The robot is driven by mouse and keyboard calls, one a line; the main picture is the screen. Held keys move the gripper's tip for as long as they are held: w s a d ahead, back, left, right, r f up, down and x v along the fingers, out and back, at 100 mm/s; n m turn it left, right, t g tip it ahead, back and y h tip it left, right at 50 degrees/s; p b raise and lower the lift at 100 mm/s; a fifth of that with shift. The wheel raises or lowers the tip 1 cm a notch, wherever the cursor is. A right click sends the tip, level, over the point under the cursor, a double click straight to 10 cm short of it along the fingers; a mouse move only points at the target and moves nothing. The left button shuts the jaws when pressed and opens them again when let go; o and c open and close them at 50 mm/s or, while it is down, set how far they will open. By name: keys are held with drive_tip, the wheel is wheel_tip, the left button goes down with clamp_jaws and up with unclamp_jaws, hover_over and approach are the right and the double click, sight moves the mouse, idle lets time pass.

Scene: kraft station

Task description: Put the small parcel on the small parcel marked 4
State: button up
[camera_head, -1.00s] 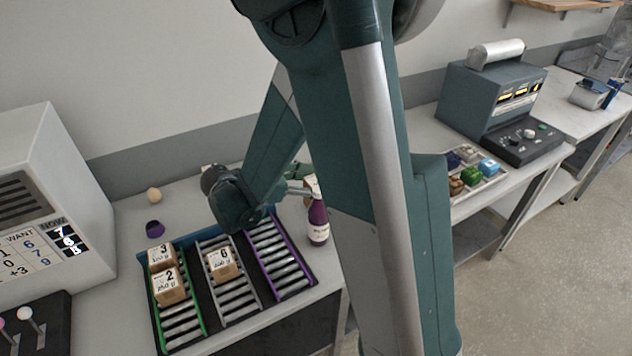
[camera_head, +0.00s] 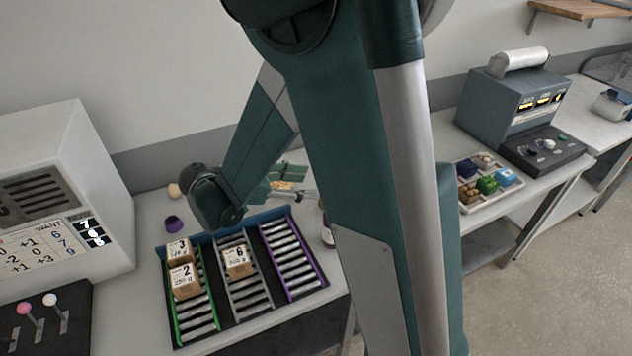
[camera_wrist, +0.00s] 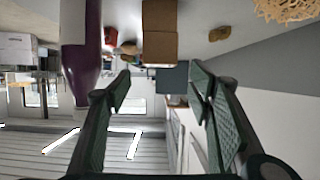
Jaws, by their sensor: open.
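Three small brown parcels sit on the roller rack: one marked 3 (camera_head: 179,250) behind one marked 2 (camera_head: 184,281) in the green lane, and one marked 6 (camera_head: 238,261) in the grey lane. I see no readable 4. My gripper (camera_head: 308,194) is behind the rack, partly hidden by my arm. In the wrist view my gripper (camera_wrist: 160,90) is open, with nothing between its fingers. That view looks upside down; brown boxes (camera_wrist: 160,46) show beyond the fingertips, one against another, no marks readable. A tan patch (camera_head: 285,185) beside my gripper in the head view is unclear.
A purple bottle (camera_wrist: 82,45) stands close by one finger; my arm mostly hides it in the head view. The purple lane (camera_head: 291,256) is empty. A purple cup (camera_head: 174,224) and a tan ball (camera_head: 174,190) are left of my wrist. A tray of coloured items (camera_head: 490,205) is at right.

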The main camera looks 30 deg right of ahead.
drive_tip(key=shift+v, duration=1.15)
